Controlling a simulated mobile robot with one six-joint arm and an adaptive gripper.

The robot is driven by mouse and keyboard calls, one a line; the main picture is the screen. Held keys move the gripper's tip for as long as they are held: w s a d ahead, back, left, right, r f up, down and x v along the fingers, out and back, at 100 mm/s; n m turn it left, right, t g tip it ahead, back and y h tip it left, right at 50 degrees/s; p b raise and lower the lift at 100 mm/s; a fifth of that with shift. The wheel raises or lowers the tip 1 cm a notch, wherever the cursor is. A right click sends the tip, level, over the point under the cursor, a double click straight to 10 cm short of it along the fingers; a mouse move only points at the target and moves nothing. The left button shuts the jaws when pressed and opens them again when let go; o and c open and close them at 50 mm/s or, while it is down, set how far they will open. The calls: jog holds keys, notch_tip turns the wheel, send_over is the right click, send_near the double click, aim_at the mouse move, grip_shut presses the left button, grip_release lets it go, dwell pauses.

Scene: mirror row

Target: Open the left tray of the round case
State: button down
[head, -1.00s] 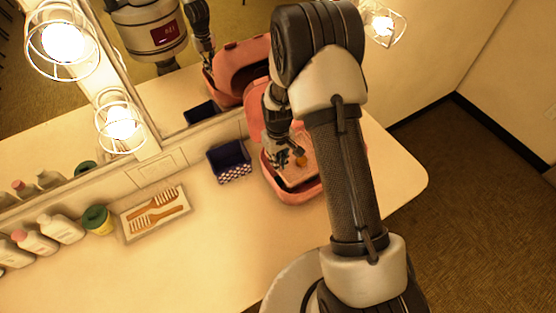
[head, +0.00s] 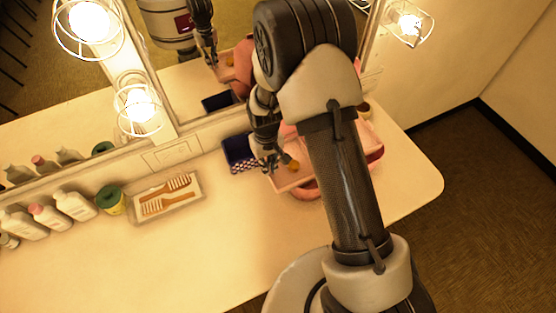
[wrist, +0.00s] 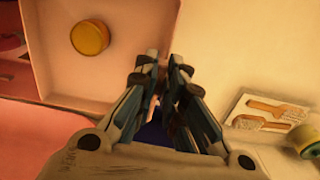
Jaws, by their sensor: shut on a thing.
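The round case (head: 306,194) is pink and stands open on the counter, largely hidden behind my arm in the head view. It shows in the wrist view (wrist: 35,130) at the left. Its left tray (head: 288,184) is light pink and sticks out to the left over the counter. The tray fills the upper left of the wrist view (wrist: 125,20). A small yellow-orange jar (head: 293,166) sits in it, also in the wrist view (wrist: 90,38). My gripper (head: 269,163) is shut on the tray's outer wall; its fingertips (wrist: 163,62) cover the grasped spot.
A dark blue basket (head: 240,152) stands close behind and left of my gripper. The front counter (head: 200,255) is clear.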

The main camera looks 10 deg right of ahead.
jog(key=c, duration=1.7)
grip_release()
notch_tip(320, 180, up, 12)
jog(key=shift+r, duration=0.1)
